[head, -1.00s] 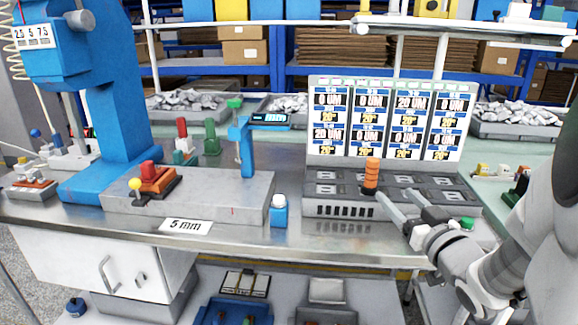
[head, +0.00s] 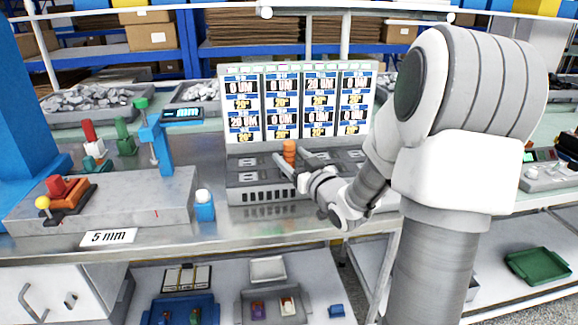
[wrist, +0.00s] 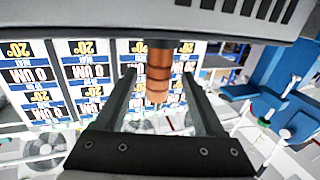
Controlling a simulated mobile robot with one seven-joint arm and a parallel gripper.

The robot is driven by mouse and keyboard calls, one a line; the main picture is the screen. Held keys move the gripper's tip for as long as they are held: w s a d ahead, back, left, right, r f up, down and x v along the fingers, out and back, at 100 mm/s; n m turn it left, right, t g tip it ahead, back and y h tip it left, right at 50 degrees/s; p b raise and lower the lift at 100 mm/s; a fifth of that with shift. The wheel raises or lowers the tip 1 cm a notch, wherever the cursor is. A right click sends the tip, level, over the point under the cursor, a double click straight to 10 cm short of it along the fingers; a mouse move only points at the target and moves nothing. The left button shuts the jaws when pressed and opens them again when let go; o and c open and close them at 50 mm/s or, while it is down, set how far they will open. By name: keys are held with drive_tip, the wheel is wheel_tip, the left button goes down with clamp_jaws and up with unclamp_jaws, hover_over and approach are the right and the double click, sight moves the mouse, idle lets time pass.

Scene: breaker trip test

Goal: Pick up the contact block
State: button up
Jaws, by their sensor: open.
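An orange-brown ribbed cylinder (head: 289,150) stands upright on the grey test unit, in front of its display; I cannot tell whether it is the contact block. My gripper (head: 293,159) is open, with a finger on each side of the cylinder in the head view. In the wrist view the cylinder (wrist: 159,72) shows between the two open fingers (wrist: 160,82), with gaps on both sides. A red and orange block (head: 69,192) sits on the grey plate at left.
The grey test unit (head: 262,195) has a display panel (head: 299,105) behind it. A blue bottle (head: 205,207) stands left of it. A blue gauge stand (head: 160,140) rises from the grey plate (head: 140,200). Trays with small parts, including a grey tray (head: 243,308), lie on the lower shelf.

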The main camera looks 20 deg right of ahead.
drive_tip(key=w, duration=0.3)
drive_tip(key=w+b, duration=0.1)
drive_tip(key=w, duration=0.1)
drive_tip(key=shift+f, duration=0.3)
drive_tip(key=shift+c, duration=0.2)
clamp_jaws()
idle(0.9)
